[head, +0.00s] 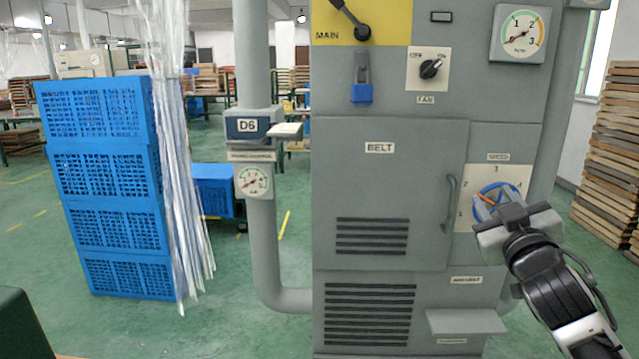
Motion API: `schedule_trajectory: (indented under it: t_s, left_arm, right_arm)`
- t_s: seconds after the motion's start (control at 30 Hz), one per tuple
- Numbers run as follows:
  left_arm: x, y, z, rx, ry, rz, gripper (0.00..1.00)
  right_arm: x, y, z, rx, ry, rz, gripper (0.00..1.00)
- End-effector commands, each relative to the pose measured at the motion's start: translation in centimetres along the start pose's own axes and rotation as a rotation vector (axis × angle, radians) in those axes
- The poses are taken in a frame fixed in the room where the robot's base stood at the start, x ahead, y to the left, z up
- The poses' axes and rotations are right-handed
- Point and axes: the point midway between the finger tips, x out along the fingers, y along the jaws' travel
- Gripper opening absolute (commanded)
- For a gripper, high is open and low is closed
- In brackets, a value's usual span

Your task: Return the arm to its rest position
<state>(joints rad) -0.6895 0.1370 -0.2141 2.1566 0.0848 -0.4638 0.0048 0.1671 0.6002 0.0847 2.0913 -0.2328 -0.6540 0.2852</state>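My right arm comes in from the lower right. Its gripper (493,208) is in front of the SPEED panel (512,172) of the grey machine cabinet (385,190), covering most of that panel. The gripper is seen from behind, with blue and orange parts showing at its top left. Its fingertips are hidden, so I cannot tell whether it is open, shut or touching the control there. My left gripper is not in view.
The BELT door (385,175) is shut, with its handle (450,203) left of my gripper. A small shelf (466,321) juts out below. A grey pipe (263,235) and stacked blue crates (115,215) stand left. Stacked boards (610,155) stand at the right.

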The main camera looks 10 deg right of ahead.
Motion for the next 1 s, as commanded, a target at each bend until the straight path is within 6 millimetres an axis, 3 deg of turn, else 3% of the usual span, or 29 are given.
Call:
schedule_trajectory:
  t_s: [0.03, 0.2, 0.4, 0.6, 0.8, 0.9, 1.0]
  left_arm:
    - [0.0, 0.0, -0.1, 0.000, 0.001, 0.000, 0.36]
    - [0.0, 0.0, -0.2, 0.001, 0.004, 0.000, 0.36]
    - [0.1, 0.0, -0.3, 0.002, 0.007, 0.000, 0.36]
    - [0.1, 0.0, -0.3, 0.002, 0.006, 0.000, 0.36]
    - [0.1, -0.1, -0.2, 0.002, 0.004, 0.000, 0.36]
    - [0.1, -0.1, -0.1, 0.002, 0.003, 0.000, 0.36]
    - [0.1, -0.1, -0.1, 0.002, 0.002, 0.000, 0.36]
  right_arm:
    - [-1.4, -3.0, 2.9, -0.023, -0.052, -0.082, 0.36]
    - [-7.8, -11.2, 10.9, -0.061, -0.202, -0.329, 0.36]
    - [-17.8, -18.1, 17.9, -0.061, -0.361, -0.583, 0.36]
    - [-25.7, -21.4, 21.2, -0.036, -0.470, -0.743, 0.36]
    - [-32.1, -23.1, 22.8, -0.007, -0.552, -0.855, 0.36]
    - [-34.5, -23.9, 23.0, 0.025, -0.583, -0.889, 0.36]
    - [-34.3, -25.2, 22.0, 0.114, -0.594, -0.844, 0.36]
